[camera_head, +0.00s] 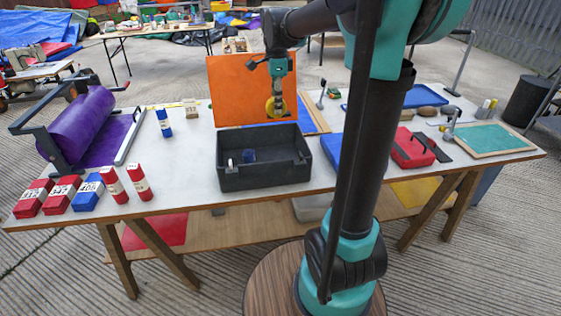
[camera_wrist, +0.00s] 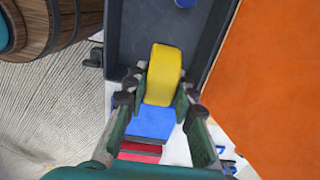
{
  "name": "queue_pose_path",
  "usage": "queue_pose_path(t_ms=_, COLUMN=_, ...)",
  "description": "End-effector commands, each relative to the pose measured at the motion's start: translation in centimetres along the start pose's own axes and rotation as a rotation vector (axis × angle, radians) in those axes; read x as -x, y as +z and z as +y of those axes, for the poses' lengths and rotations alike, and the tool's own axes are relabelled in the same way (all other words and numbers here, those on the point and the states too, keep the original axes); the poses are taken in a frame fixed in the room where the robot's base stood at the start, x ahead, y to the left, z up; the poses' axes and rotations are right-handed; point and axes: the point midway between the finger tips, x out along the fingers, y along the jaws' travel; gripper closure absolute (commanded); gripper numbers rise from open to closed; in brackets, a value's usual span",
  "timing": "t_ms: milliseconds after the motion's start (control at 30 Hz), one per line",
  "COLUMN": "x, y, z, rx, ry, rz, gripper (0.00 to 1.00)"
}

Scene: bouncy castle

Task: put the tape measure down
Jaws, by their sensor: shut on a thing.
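The yellow tape measure (camera_head: 275,107) is held in my gripper (camera_head: 277,91), in front of the upright orange panel. It also shows in the wrist view (camera_wrist: 164,68), clasped between the two fingers of my gripper (camera_wrist: 160,92). It hangs in the air above the table. In the wrist view it overlaps the right-hand end of the dark open crate (camera_head: 265,178), whose floor shows beside it (camera_wrist: 131,32). How high it is above the crate is hard to tell.
A small blue item (camera_head: 249,156) is inside the crate. The orange panel (camera_head: 238,86) stands close behind. A blue case (camera_head: 334,149) and red toolbox (camera_head: 407,147) lie to the right. Several red and blue boxes (camera_head: 88,192) stand at left. White tabletop (camera_head: 190,165) is bare left of the crate.

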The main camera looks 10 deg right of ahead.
Motion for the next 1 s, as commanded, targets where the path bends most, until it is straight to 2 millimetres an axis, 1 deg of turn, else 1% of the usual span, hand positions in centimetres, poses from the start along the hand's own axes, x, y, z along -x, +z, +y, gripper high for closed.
queue_pose_path(t_ms=67, x=-0.5, y=0.0, z=0.0, rx=0.0, ry=0.0, rz=0.0, gripper=1.0)
queue_pose_path(t_ms=167, x=-2.1, y=0.0, z=0.0, rx=0.0, ry=0.0, rz=0.0, gripper=1.0)
queue_pose_path(t_ms=500, x=-10.4, y=0.0, z=-0.1, rx=0.0, ry=0.0, rz=0.0, gripper=1.0)
queue_pose_path(t_ms=600, x=-12.7, y=0.0, z=-0.1, rx=0.0, ry=0.0, rz=0.0, gripper=1.0)
queue_pose_path(t_ms=700, x=-14.5, y=0.0, z=0.0, rx=0.0, ry=0.0, rz=0.0, gripper=1.0)
queue_pose_path(t_ms=800, x=-15.7, y=0.0, z=0.0, rx=0.0, ry=0.0, rz=0.0, gripper=1.0)
queue_pose_path(t_ms=933, x=-16.4, y=0.0, z=0.0, rx=0.0, ry=0.0, rz=0.0, gripper=1.0)
queue_pose_path(t_ms=1000, x=-17.3, y=0.0, z=0.0, rx=0.0, ry=0.0, rz=0.0, gripper=1.0)
